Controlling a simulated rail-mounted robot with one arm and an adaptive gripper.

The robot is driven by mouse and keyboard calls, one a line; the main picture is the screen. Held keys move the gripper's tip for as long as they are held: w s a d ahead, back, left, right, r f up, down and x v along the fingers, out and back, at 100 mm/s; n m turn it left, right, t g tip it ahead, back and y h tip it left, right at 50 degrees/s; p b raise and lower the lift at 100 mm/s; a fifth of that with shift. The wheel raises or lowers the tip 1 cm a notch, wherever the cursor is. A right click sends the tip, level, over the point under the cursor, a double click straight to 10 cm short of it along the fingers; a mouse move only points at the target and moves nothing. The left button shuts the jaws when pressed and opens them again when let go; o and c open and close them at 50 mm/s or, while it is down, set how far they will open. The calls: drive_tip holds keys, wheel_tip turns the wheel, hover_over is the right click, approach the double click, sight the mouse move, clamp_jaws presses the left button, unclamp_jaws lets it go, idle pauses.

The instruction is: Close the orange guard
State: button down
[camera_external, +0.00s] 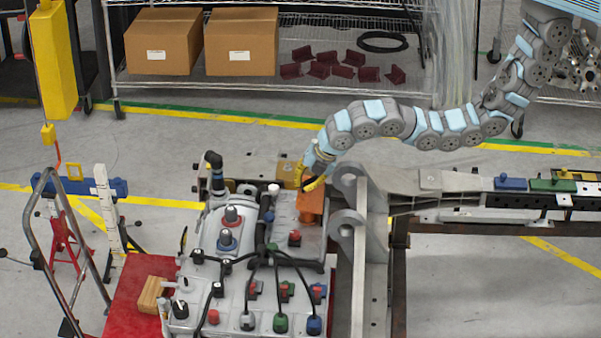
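The orange guard (311,204) is on the upper right part of the grey chassis fixture (245,293). It looks raised above the fixture's surface, though its exact angle is hard to tell. My gripper (306,186) is at the end of the grey and light-blue arm, which reaches in from the upper right. The gripper is right at the top of the guard, touching it or very close. The fingers are small and partly hidden, so I cannot tell whether they are open or shut.
A grey bracket (363,245) stands right of the guard. Black cables and several coloured connectors cover the fixture's front. A black upright pipe (214,172) rises at its back left. A wooden block (152,295) lies on the red plate (128,308). A shelf with cardboard boxes (240,42) stands behind.

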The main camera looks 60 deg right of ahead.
drive_tip(key=shift+w+a+f+b, duration=0.3)
drive_tip(key=shift+w+f+b, duration=0.15)
drive_tip(key=shift+f+b, duration=0.2)
drive_tip(key=shift+f, duration=0.15)
wheel_tip(320, 180, up, 14)
drive_tip(key=a+b, duration=0.1)
drive_tip(key=shift+w+b, duration=0.2)
drive_tip(key=shift+b, duration=0.2)
idle(0.3)
